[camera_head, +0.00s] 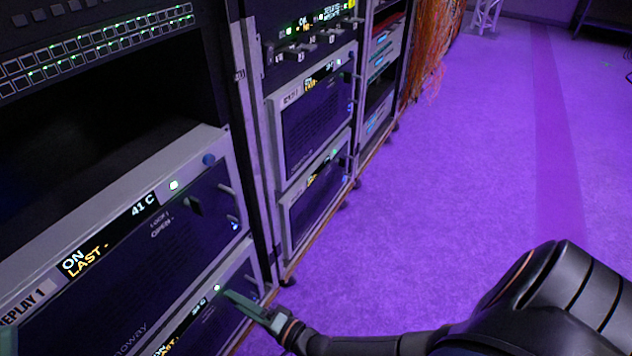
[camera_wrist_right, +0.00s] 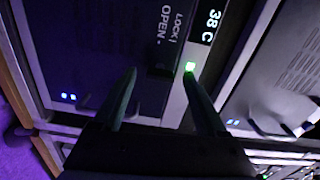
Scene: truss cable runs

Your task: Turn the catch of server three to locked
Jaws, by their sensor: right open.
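My right gripper (camera_head: 243,306) is at the front of the lower server (camera_head: 245,271) in the left rack. In the right wrist view, its two dark green fingers (camera_wrist_right: 160,88) are apart, and nothing is gripped between them. A dark catch (camera_wrist_right: 162,60) sits beside the "LOCK" and "OPEN" lettering, just beyond the fingertips and between them in the picture. Which mark it points to is hard to tell. This server's display (camera_wrist_right: 208,20) reads 38 C, and a green light (camera_wrist_right: 190,67) glows near the right finger. No number three is readable.
Above is a server labelled "REPLAY 1" (camera_head: 30,300), reading 41 C, with its own dark catch (camera_head: 195,206). Another rack with two servers (camera_head: 318,112) stands to the right. Orange cables (camera_head: 432,45) hang farther back. The purple floor (camera_head: 450,170) is clear on the right.

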